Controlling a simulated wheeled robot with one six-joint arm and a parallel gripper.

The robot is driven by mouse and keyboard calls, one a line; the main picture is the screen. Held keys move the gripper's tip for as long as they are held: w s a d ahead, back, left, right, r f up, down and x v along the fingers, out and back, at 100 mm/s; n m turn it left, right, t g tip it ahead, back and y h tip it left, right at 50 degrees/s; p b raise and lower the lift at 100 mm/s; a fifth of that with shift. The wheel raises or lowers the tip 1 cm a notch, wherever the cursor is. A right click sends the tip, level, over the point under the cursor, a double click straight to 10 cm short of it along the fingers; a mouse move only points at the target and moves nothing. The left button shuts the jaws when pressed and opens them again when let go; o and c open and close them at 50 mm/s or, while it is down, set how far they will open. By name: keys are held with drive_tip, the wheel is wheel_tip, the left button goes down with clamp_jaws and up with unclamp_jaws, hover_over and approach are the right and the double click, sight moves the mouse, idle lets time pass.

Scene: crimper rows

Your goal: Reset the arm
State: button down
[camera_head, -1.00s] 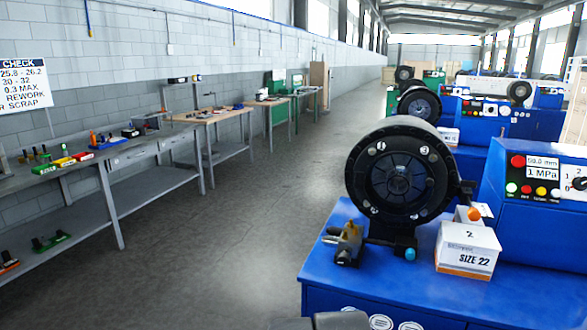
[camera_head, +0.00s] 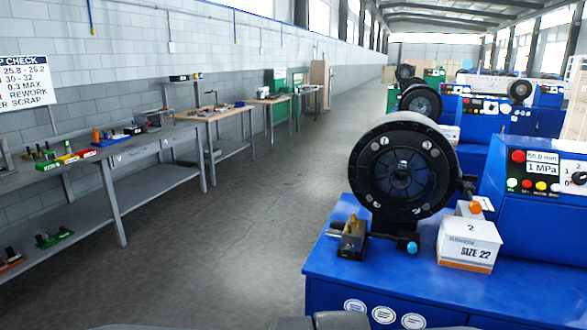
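My gripper is not in view. Only dark grey rounded parts of my own body (camera_head: 340,320) show at the bottom edge, and I cannot tell which links they are. The nearest crimper has a round black head (camera_head: 402,172) with an open centre, standing on a blue cabinet (camera_head: 330,265). No hose or fitting shows in its opening.
A brass-coloured fixture (camera_head: 349,238) and a white SIZE 22 box (camera_head: 468,244) stand on the blue cabinet. A control panel (camera_head: 540,175) is at right. Grey workbenches (camera_head: 150,180) line the left wall. The floor aisle (camera_head: 250,220) between is clear.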

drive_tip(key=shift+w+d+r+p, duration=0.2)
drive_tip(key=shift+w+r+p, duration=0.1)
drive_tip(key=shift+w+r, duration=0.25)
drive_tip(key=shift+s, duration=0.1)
